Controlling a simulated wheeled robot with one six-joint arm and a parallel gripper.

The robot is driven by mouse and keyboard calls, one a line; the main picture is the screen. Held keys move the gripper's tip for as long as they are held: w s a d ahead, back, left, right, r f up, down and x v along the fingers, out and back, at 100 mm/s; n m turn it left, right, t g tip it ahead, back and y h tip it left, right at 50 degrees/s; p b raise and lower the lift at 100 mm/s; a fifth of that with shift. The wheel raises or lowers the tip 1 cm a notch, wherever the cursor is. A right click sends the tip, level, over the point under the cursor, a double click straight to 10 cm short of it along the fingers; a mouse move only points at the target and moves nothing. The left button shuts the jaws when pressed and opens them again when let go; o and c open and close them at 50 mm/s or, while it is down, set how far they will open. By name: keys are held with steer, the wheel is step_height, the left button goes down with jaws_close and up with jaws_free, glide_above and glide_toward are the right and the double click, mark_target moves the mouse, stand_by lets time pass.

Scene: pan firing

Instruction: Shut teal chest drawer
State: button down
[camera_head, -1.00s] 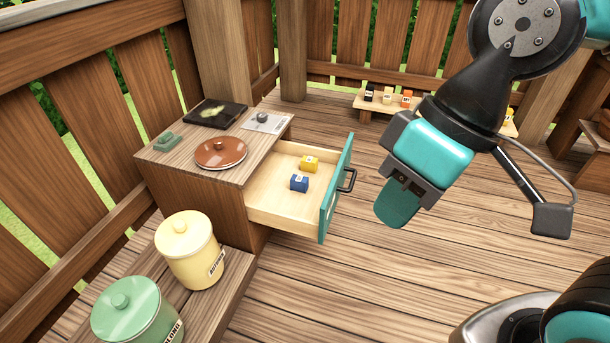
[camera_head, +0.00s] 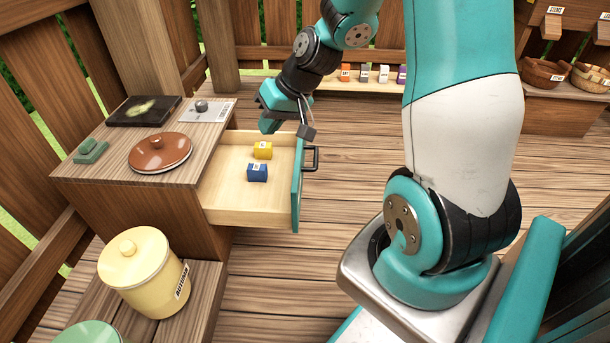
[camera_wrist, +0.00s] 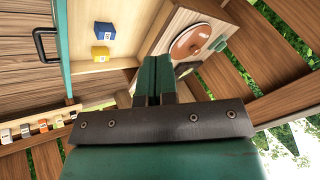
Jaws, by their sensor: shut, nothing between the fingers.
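The teal-fronted drawer (camera_head: 298,180) of the wooden chest (camera_head: 150,215) stands pulled out to the right, with a dark handle (camera_head: 311,158) on its front. A yellow block (camera_head: 262,150) and a blue block (camera_head: 257,173) lie inside it. My gripper (camera_head: 268,123) is shut and empty, at the far side of the drawer near its back edge in the head view. In the wrist view my shut fingers (camera_wrist: 154,80) point toward the chest, with the drawer front (camera_wrist: 62,50) and handle (camera_wrist: 40,45) to their left. I cannot tell whether the gripper touches the drawer.
A brown lid (camera_head: 160,153), a dark board (camera_head: 143,111) and a green block (camera_head: 91,151) lie on the chest top. A cream canister (camera_head: 143,270) stands in front. A low shelf with small blocks (camera_head: 364,74) is behind. The floor right of the drawer is clear.

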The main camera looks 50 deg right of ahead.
steer(key=s+d+f+m+t+h+b, duration=0.1)
steer(key=s+d+f+m+h+b, duration=0.15)
steer(key=d+f, duration=0.65)
steer(key=s+d+f+m+t+h+b, duration=0.1)
steer(key=d+f+m, duration=0.3)
steer(key=d+f, duration=0.55)
steer(key=w+a+f+b, duration=0.1)
steer(key=w+f+b, duration=0.4)
steer(key=w, duration=0.4)
steer(key=shift+f, duration=0.4)
